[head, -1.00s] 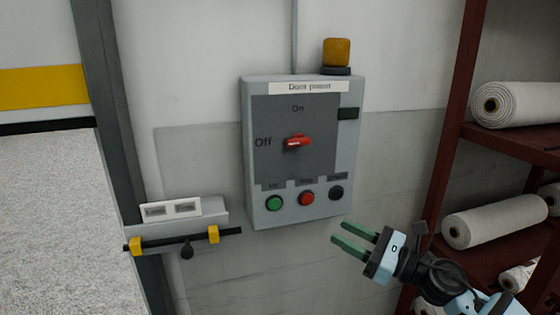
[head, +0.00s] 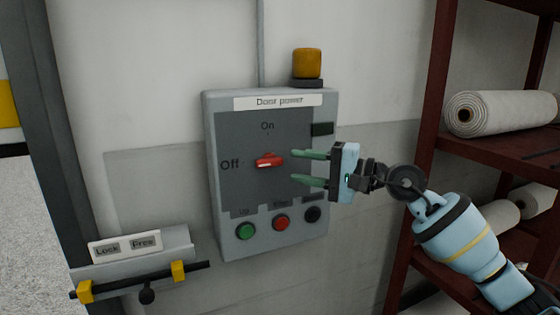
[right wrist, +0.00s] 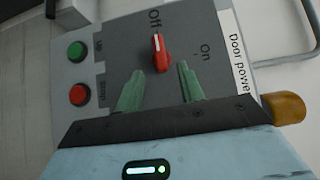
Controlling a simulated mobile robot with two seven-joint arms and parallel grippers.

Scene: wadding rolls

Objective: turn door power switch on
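The door power box (head: 225,215) is a grey wall panel labelled "Door power". Its red rotary switch (head: 269,160) lies level, with its white mark toward "Off" at the left; "On" is printed above it. In the right wrist view the switch (right wrist: 161,54) sits just beyond the fingertips, its mark toward "Off". My right gripper (head: 308,168) is open and empty, just right of the switch, its two green fingers pointing at it. In the right wrist view the fingers (right wrist: 160,82) are spread, with the switch ahead between them. My left gripper is not in view.
Below the switch are a green button (head: 246,232), a red button (head: 281,222) and a black button (head: 313,214). An amber lamp (head: 307,63) stands above the box. A Lock/Free latch (head: 140,270) is at lower left. A dark red rack (head: 425,150) with white rolls stands at right.

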